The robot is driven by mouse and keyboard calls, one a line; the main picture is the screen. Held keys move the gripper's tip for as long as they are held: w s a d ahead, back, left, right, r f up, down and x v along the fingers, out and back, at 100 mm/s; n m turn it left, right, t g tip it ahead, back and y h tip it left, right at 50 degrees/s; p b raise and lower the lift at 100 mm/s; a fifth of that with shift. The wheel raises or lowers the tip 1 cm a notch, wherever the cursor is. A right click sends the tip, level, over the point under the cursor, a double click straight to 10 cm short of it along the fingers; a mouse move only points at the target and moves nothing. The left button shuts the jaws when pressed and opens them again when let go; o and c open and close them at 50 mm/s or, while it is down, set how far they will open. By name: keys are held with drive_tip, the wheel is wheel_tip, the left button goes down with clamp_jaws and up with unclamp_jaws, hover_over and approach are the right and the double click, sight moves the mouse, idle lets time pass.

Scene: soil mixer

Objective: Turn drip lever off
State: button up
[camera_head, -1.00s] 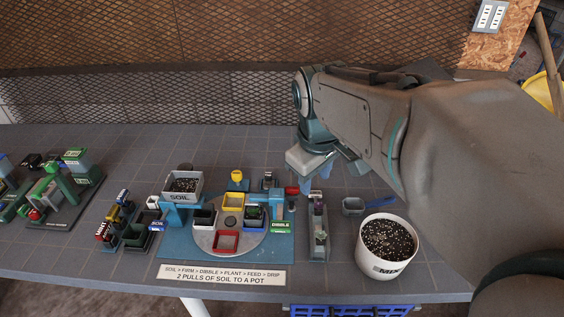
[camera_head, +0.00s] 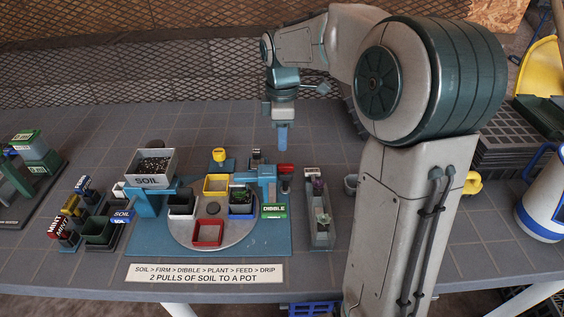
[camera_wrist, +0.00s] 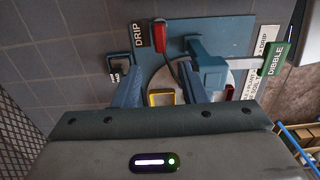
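The drip lever with its red handle (camera_head: 286,168) stands at the back right of the blue station base. In the wrist view the red handle (camera_wrist: 160,34) lies next to a black DRIP label (camera_wrist: 138,36). My gripper (camera_head: 282,147) points down above and behind the station, apart from the lever. In the wrist view its two blue fingers (camera_wrist: 160,70) are spread with nothing between them, and the red handle shows beyond their tips. The lever's base is partly hidden in the head view.
The round turntable (camera_head: 238,235) carries several small pots. A green DIBBLE tag (camera_head: 274,211) hangs close by, and a SOIL hopper (camera_head: 153,167) stands at the left. A grey tray with plants (camera_head: 320,213) stands right of the station. The table behind the station is mostly clear.

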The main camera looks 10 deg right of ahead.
sight(282, 165)
wheel_tip(282, 165, down, 9)
drive_tip(key=shift+f+b, duration=0.1)
drive_tip(key=shift+b, duration=0.45)
clamp_jaws()
